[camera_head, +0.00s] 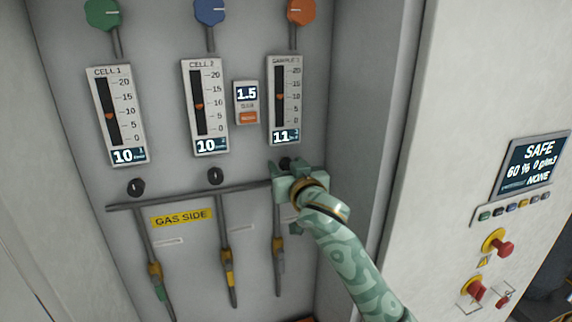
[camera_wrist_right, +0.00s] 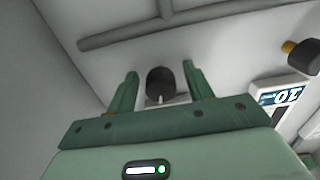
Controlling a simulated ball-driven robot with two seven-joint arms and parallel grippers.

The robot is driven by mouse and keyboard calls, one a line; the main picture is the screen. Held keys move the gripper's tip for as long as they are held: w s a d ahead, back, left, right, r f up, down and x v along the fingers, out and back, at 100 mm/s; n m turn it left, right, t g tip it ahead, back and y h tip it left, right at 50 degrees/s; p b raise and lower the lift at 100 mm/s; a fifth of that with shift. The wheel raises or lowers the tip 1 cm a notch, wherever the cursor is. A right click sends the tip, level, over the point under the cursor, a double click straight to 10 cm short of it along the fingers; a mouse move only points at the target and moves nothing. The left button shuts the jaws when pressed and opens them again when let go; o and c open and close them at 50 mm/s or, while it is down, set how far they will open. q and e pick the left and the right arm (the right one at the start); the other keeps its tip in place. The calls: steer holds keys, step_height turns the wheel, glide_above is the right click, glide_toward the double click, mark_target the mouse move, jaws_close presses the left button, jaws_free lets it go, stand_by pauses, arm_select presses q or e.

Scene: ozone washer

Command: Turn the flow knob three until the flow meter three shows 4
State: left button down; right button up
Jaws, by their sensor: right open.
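Flow meter three (camera_head: 284,101) is the rightmost meter on the panel in the head view; its digital readout shows 11 and its orange marker sits near the 10. Flow knob three (camera_head: 285,162) is a small black knob below it, partly hidden by my right gripper (camera_head: 290,175). In the right wrist view, which looks upside down, the black knob (camera_wrist_right: 160,84) lies between the two green fingers of the open right gripper (camera_wrist_right: 161,80). My left gripper is not in view.
Meters for cell 1 (camera_head: 115,114) and cell 2 (camera_head: 205,107) both read 10, with black knobs (camera_head: 136,187) and (camera_head: 215,175) below them. A horizontal pipe (camera_head: 185,198) runs under the knobs. The cabinet's side wall (camera_head: 375,110) stands close right of the gripper.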

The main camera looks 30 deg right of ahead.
steer(key=shift+s+a+r, duration=0.1)
steer(key=shift+s, duration=0.1)
steer(key=c, duration=1)
steer(key=shift+o, duration=0.2)
